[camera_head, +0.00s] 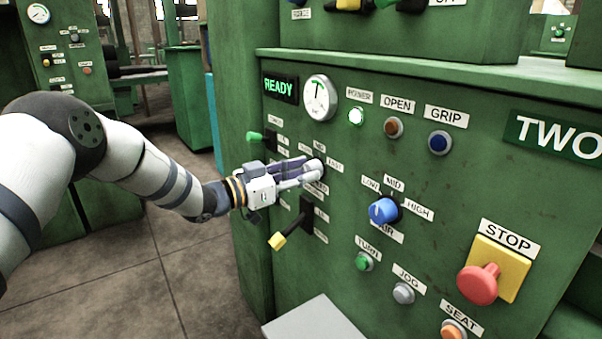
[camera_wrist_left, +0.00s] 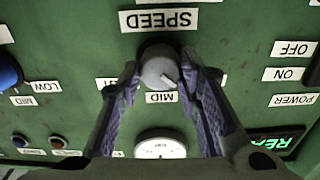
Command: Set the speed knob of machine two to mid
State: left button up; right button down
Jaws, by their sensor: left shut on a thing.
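Machine two's green panel carries the sign TWO (camera_head: 555,135). Its speed knob is a grey round knob (camera_wrist_left: 160,68), which the left wrist view shows upside down, between the SPEED label (camera_wrist_left: 173,20) and the MID label (camera_wrist_left: 160,97). The knob's pointer mark is on the MID side, slightly toward the right finger in that view. My left gripper (camera_head: 312,171) is at the panel, shut on the knob with one purple-padded finger on each side. The label beyond the right finger is hidden. My right gripper is not in view.
A blue AIR knob (camera_head: 383,210) sits to the right of the gripper. A yellow-tipped lever (camera_head: 278,241) is below and a green-tipped one (camera_head: 255,136) above left. A red STOP button (camera_head: 478,284) is at lower right. The READY display (camera_head: 278,87) is lit beside a round gauge (camera_head: 319,97).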

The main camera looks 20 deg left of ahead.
pick_arm(q)
jog(key=m+p, duration=0.1)
jog(key=m, duration=0.3)
jog(key=shift+r, duration=0.1)
jog(key=m, duration=0.5)
jog(key=shift+p, duration=0.3)
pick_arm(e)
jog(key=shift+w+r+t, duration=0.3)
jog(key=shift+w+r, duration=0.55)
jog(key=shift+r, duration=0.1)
pick_arm(q)
jog(key=shift+m, duration=0.3)
jog(key=o, duration=1.1)
jog(key=shift+o, duration=0.2)
jog(key=v, duration=1.2)
